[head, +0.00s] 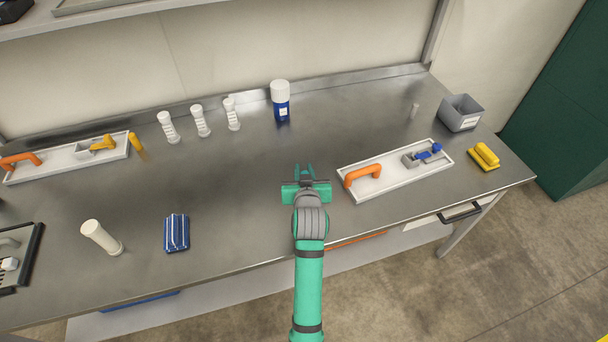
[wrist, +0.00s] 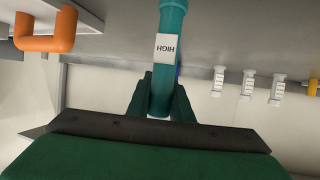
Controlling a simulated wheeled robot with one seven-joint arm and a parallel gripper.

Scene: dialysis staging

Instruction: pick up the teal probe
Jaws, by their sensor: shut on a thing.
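The teal probe (wrist: 172,22) is a teal cylinder with a white label reading "HIGH", seen in the wrist view. It lies between the two fingers of my gripper (wrist: 161,88), which is shut on it near one end. In the head view my gripper (head: 304,171) is over the middle of the steel bench. The probe cannot be told apart from my like-coloured gripper there. Whether it touches the bench is not clear.
On the steel bench (head: 240,185), a white tray (head: 380,188) with an orange handle (head: 362,176) sits close to my gripper's right. A blue bottle with a white cap (head: 281,103) and several white ribbed pieces (head: 200,121) stand behind. A blue striped block (head: 176,233) lies left.

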